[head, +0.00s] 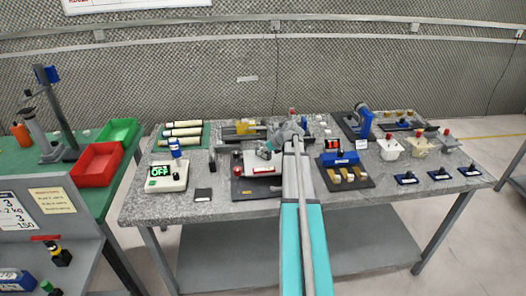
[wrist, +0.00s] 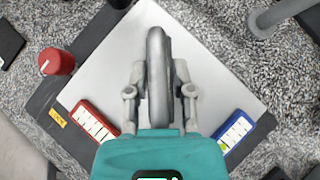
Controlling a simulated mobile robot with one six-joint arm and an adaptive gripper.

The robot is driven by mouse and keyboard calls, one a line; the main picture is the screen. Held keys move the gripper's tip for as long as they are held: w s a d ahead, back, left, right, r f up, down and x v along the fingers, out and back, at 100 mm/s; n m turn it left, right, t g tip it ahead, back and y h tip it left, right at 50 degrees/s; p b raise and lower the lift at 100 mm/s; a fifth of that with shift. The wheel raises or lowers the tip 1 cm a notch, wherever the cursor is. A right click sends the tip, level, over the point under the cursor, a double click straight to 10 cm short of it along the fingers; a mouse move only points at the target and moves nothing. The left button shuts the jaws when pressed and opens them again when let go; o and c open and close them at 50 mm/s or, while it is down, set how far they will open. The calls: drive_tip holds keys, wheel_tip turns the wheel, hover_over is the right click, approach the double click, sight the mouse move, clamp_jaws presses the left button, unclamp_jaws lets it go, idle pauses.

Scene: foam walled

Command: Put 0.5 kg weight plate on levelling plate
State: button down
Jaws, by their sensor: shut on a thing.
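In the wrist view my gripper (wrist: 160,80) is shut on a grey disc seen edge-on, the weight plate (wrist: 157,50), which stands upright between the fingers. Behind it is a pale square plate, the levelling plate (wrist: 205,75), on a dark base. I cannot tell whether the disc touches the plate. In the head view my gripper (head: 268,150) is over the levelling plate (head: 262,168) near the middle of the table. The weight plate is too small and covered to make out there.
By the levelling plate are a red knob (wrist: 57,62), a red block (wrist: 88,122) and a blue block (wrist: 233,132). A scale-like device (head: 166,176) stands to the left, a blue-and-brown fixture (head: 345,170) to the right. Several small items fill the table's right side.

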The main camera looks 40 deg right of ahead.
drive_tip(key=shift+f, duration=0.1)
drive_tip(key=shift+c, duration=2.4)
unclamp_jaws()
drive_tip(key=shift+p+v, duration=0.65)
drive_tip(key=shift+v, duration=0.25)
drive_tip(key=p+v, duration=0.7)
drive_tip(key=v, duration=0.3)
drive_tip(key=shift+r, duration=0.25)
drive_tip(key=shift+s+a, duration=0.1)
drive_tip(key=shift+a, duration=0.05)
